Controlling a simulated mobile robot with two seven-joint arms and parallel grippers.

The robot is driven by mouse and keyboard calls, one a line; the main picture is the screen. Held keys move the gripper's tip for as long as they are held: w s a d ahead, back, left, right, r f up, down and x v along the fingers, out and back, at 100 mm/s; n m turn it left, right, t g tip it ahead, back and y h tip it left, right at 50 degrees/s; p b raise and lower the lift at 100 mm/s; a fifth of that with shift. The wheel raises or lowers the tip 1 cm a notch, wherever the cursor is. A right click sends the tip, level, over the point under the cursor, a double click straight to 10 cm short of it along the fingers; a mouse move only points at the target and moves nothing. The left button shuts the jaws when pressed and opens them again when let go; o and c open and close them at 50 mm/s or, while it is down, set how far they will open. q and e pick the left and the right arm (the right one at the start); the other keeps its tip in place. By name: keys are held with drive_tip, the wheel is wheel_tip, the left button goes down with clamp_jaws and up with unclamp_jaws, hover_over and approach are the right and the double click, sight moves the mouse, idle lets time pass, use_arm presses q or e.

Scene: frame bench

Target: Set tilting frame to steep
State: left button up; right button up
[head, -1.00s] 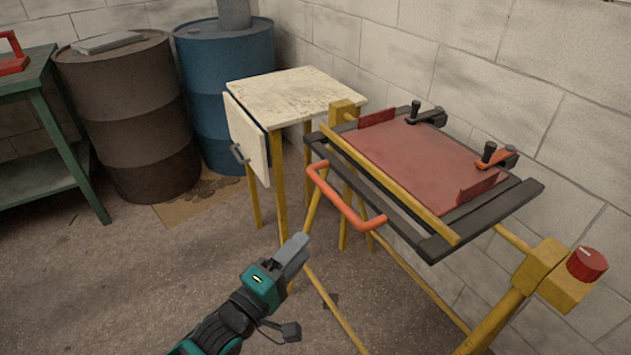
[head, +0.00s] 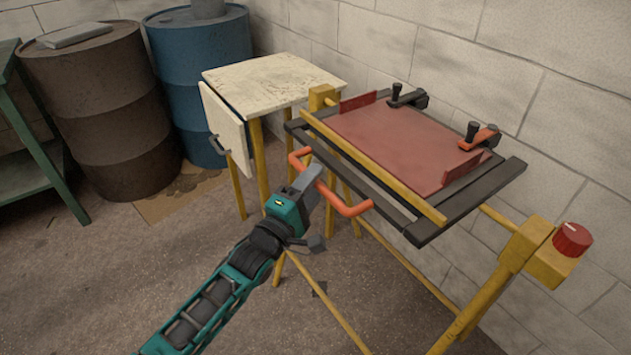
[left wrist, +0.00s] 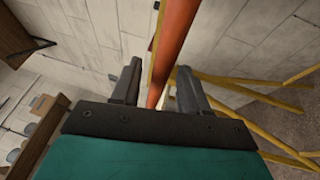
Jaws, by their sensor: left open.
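The tilting frame (head: 425,232) is a dark frame with a red panel (head: 405,145), carried on yellow legs. Its panel lies at a shallow slope. An orange bar handle (head: 349,208) sticks out from its front edge; it also shows in the left wrist view (left wrist: 172,45). A red knob (head: 572,239) sits on a yellow block at the right end. My left gripper (head: 312,205) is at the handle in the head view. In the left wrist view its two fingers (left wrist: 157,90) are apart, with the handle running between them. Whether they touch it is unclear. My right gripper is not in view.
A cream-topped table (head: 272,80) with a hanging flap (head: 226,130) stands left of the frame. A brown drum (head: 100,110) and a blue drum (head: 200,75) stand behind. A block wall (head: 560,110) is close behind the frame. The floor at the left front is clear.

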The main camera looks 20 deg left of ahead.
use_arm(q)
drive_tip(key=shift+w+d+r, duration=0.1)
drive_tip(key=shift+w+d, duration=0.05)
drive_tip(key=shift+w, duration=0.35)
clamp_jaws()
idle(0.3)
